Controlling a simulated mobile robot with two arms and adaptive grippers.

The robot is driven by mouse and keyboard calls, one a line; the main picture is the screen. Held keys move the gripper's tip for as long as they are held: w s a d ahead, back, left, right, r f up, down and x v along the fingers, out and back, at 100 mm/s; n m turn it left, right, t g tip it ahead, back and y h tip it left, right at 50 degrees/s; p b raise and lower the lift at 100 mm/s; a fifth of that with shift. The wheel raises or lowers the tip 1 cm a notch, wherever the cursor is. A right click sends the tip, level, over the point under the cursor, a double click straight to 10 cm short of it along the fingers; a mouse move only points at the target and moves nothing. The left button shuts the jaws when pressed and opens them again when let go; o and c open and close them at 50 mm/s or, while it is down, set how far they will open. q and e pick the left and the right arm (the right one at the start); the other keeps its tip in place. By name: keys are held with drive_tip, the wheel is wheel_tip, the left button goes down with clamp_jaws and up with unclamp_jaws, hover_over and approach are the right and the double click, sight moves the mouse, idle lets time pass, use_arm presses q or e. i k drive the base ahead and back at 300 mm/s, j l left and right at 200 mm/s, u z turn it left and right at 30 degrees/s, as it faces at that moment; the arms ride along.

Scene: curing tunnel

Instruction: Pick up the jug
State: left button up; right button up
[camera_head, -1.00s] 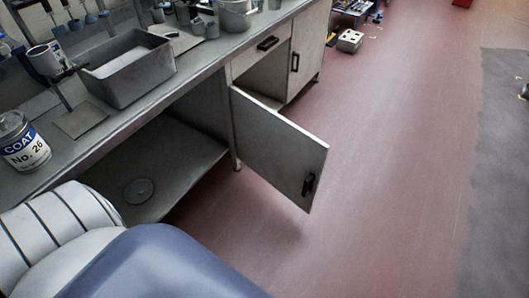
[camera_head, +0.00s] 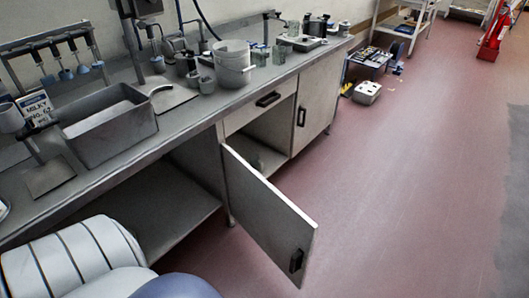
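I cannot make out with certainty which vessel is the jug. A pale bucket-like vessel (camera_head: 233,65) stands upright on the grey workbench (camera_head: 190,108), behind the drawer front. Small grey cups (camera_head: 207,85) stand just left of it, and clear glass vessels (camera_head: 260,57) stand to its right. Neither of my grippers is in view, so their state is hidden.
A grey open tray (camera_head: 108,130) and a container labelled MILKY NO. 62 (camera_head: 36,108) are on the near bench. A cabinet door (camera_head: 268,215) hangs open into the aisle. The red floor (camera_head: 400,190) to the right is clear.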

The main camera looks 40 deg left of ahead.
sight(256, 161)
drive_tip(key=i+u, duration=0.15)
drive_tip(key=u, duration=0.25)
drive_tip(key=i+l+u, duration=0.1)
drive_tip(key=u, duration=0.3)
drive_tip(key=i+l+u, duration=0.15)
drive_tip(key=u, duration=0.6)
drive_tip(key=l+z, duration=0.15)
drive_tip(key=z, duration=0.7)
drive_tip(key=i+l+z, duration=0.3)
drive_tip(key=i+l, duration=0.35)
drive_tip(key=l, duration=0.2)
drive_tip(key=i+l+z, duration=0.25)
drive_tip(key=i+l, duration=0.4)
drive_tip(key=i+j+u, duration=0.1)
drive_tip(key=i+u, duration=0.6)
drive_tip(key=u, duration=0.15)
drive_tip(key=i+l+u, duration=0.1)
drive_tip(key=i+u, duration=0.35)
drive_tip(key=i+l+u, duration=0.2)
drive_tip(key=u, duration=0.2)
